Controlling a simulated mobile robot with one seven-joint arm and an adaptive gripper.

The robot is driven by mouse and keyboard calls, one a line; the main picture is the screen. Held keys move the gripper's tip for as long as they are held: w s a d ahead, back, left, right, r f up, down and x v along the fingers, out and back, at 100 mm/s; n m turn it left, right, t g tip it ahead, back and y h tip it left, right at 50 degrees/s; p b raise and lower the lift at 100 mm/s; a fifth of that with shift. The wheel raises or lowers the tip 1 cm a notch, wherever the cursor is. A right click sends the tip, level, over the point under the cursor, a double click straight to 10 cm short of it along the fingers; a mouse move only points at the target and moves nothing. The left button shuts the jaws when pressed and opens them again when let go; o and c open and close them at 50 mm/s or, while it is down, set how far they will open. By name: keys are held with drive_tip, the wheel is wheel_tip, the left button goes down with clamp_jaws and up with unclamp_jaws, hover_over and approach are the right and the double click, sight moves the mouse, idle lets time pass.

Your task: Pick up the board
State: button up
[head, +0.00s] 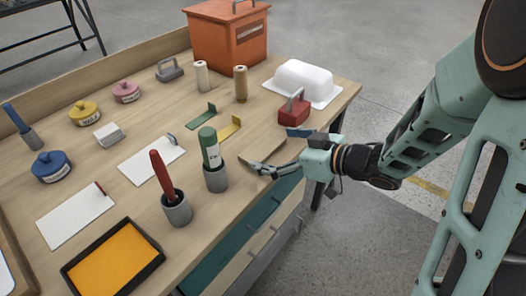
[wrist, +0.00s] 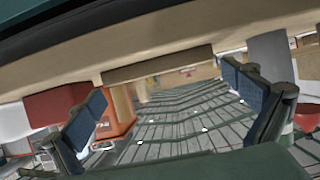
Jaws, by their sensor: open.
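The board (head: 274,154) looks like a flat brown piece lying at the front edge of the workbench, partly hidden by my gripper in the head view. In the wrist view its brown end (wrist: 158,65) sticks out from the pale table edge, ahead of and between the fingers. My gripper (head: 277,150) is open at the table's edge, with one finger on each side of the board. Both dark blue finger pads show apart in the wrist view (wrist: 164,90), with nothing held between them. I cannot tell whether either finger touches the board.
A green bottle in a grey cup (head: 215,178) stands left of my gripper. A small red box with a handle (head: 294,107) and a white tub shell (head: 303,82) stand behind it. Drawers (head: 262,222) lie below the table edge. An orange bin (head: 228,38) is at the back.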

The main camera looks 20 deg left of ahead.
drive_tip(key=shift+x, duration=0.95)
drive_tip(key=shift+c, duration=0.3)
drive_tip(key=c, duration=0.8)
drive_tip(key=shift+c, duration=0.3)
drive_tip(key=shift+w+r, duration=0.1)
